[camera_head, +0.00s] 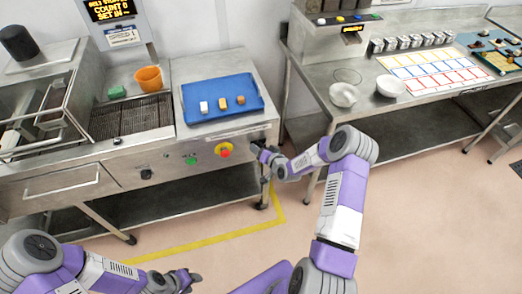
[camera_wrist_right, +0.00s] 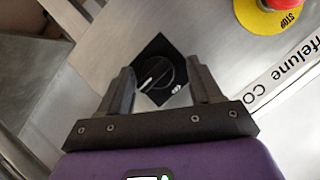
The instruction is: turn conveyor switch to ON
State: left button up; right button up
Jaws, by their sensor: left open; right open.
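The conveyor switch (camera_wrist_right: 165,70) is a black rotary knob on a black square plate, seen in the right wrist view. It lies between the fingers of my right gripper (camera_wrist_right: 162,88), which are open, one on each side of it; I cannot tell whether they touch it. Small white marks show on the knob and plate, but their lettering is unreadable. In the head view my right gripper (camera_head: 262,152) is at the right end of the machine's front panel and hides the switch. My left gripper (camera_head: 190,277) is open and empty, low over the floor.
A red emergency stop (camera_head: 225,150) on a yellow disc sits beside the switch, with a green button (camera_head: 191,160) further left. Above the panel are a blue tray (camera_head: 222,112) with small blocks and an orange cup (camera_head: 149,78). A steel table (camera_head: 440,85) stands at right.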

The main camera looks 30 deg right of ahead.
jog(key=p+v, duration=0.1)
jog(key=v, duration=0.6)
jog(key=shift+s, duration=0.25)
jog(key=shift+r, duration=0.15)
jog(key=s+a+f+n+g+y, duration=0.1)
jog(key=s+a+f+g, duration=0.1)
jog(key=a, duration=0.3)
jog(key=s+a+f+g+y, duration=0.1)
jog(key=a+f, duration=0.2)
jog(key=a, duration=0.2)
jog(key=s+a+f+n+g+y, duration=0.1)
jog(key=s+a+g, duration=0.4)
jog(key=s, duration=0.5)
jog(key=s+a+f+n+g+y, duration=0.1)
jog(key=s+a+f+n+g, duration=0.2)
jog(key=s+a, duration=0.7)
jog(key=shift+s+a+f+g, duration=0.25)
jog(key=shift+s+f+g, duration=0.25)
jog(key=shift+g, duration=0.4)
